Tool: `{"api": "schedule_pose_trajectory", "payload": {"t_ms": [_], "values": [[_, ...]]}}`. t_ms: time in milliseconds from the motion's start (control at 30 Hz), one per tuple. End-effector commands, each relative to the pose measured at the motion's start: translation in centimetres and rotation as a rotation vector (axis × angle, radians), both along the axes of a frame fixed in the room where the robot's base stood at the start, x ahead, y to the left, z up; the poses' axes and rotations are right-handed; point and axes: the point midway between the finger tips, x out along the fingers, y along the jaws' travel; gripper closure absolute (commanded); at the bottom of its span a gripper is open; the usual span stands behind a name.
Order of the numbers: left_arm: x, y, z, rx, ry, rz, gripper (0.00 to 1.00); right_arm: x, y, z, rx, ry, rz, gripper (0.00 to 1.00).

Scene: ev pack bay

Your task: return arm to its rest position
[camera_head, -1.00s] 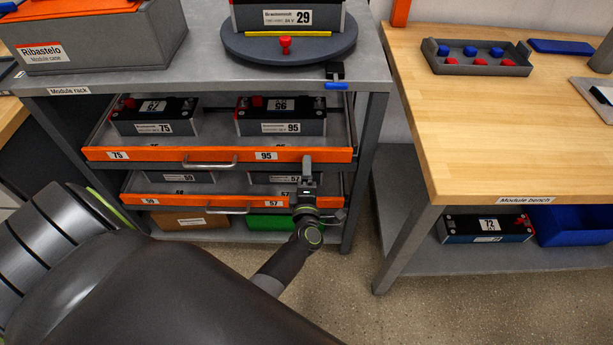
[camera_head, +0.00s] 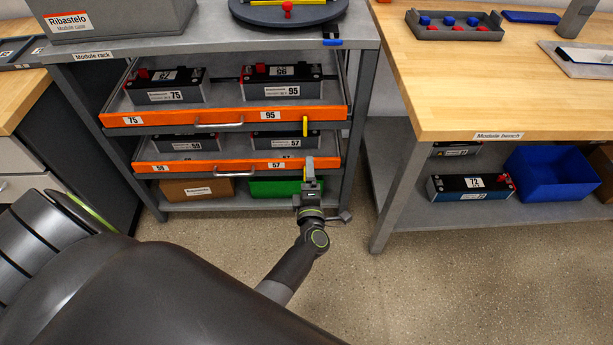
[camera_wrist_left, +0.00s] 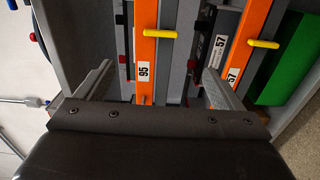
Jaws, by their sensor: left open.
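My left arm comes in from the lower left in the head view. Its gripper (camera_head: 309,165) is in front of the lower drawer's right end, below the upper drawer front. In the left wrist view the two fingers stand wide apart with nothing held between them (camera_wrist_left: 158,70). Beyond them are the orange drawer fronts marked 95 (camera_wrist_left: 145,70) and 57 (camera_wrist_left: 235,72), each with a yellow tab. My right gripper is in neither view.
The module rack (camera_head: 215,45) has an upper drawer (camera_head: 180,118) standing open with modules 75 and 95, and a lower drawer (camera_head: 220,167). The module bench (camera_head: 470,95) stands right, with a blue bin (camera_head: 552,172) on its lower shelf. Floor between them is clear.

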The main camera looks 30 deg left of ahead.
Motion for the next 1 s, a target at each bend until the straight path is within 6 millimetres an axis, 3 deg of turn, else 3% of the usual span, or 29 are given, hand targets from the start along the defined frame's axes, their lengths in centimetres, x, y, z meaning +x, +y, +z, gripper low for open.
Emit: {"api": "schedule_pose_trajectory", "payload": {"t_ms": [300, 467, 567, 667, 767, 900, 1000], "values": [[0.0, 0.0, 0.0, 0.0, 0.0, 0.0, 0.11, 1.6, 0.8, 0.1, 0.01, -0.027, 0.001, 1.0], [-0.2, 0.0, -0.3, 0.014, 0.018, -0.011, 0.11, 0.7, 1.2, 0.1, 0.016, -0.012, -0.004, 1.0], [-1.1, -0.3, -1.8, 0.1, 0.116, -0.077, 0.11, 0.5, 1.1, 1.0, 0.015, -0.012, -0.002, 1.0], [-3.9, -1.0, -5.8, 0.268, 0.325, -0.222, 0.11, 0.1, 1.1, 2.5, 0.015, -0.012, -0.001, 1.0], [-8.9, -1.4, -11.3, 0.462, 0.589, -0.422, 0.11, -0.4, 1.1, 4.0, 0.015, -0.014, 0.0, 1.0], [-17.7, -1.0, -17.7, 0.666, 0.912, -0.688, 0.11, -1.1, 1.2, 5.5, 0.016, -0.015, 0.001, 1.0], [-24.7, -0.1, -20.9, 0.773, 1.115, -0.87, 0.11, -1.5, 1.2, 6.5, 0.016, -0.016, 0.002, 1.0]]}}
